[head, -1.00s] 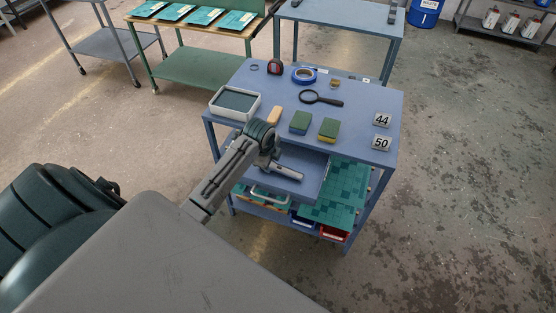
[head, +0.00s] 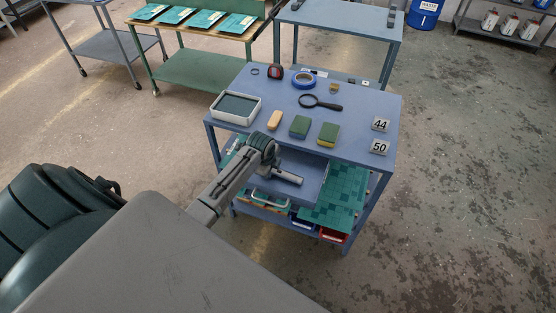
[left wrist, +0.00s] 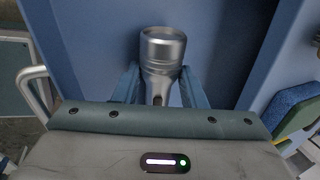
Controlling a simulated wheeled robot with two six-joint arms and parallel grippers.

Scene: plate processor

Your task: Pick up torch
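The torch (head: 288,177) is a grey metal cylinder lying in the open blue drawer (head: 312,182) of the blue workbench. In the left wrist view the torch (left wrist: 162,58) points its wide head away from me, and the lower end of its handle is hidden behind my gripper body. My left gripper (left wrist: 160,88) has its two blue-grey fingers apart, one on each side of the torch, with gaps visible beside the handle. In the head view my left wrist hides the fingers and part of the torch. My right gripper is in neither view.
The benchtop (head: 360,105) above the drawer holds sponges (head: 328,134), a magnifying glass (head: 319,102), blue tape (head: 304,79) and a white-rimmed tray (head: 236,107). A metal handle (left wrist: 35,92) is at the left in the wrist view. A lower shelf holds bins (head: 333,235).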

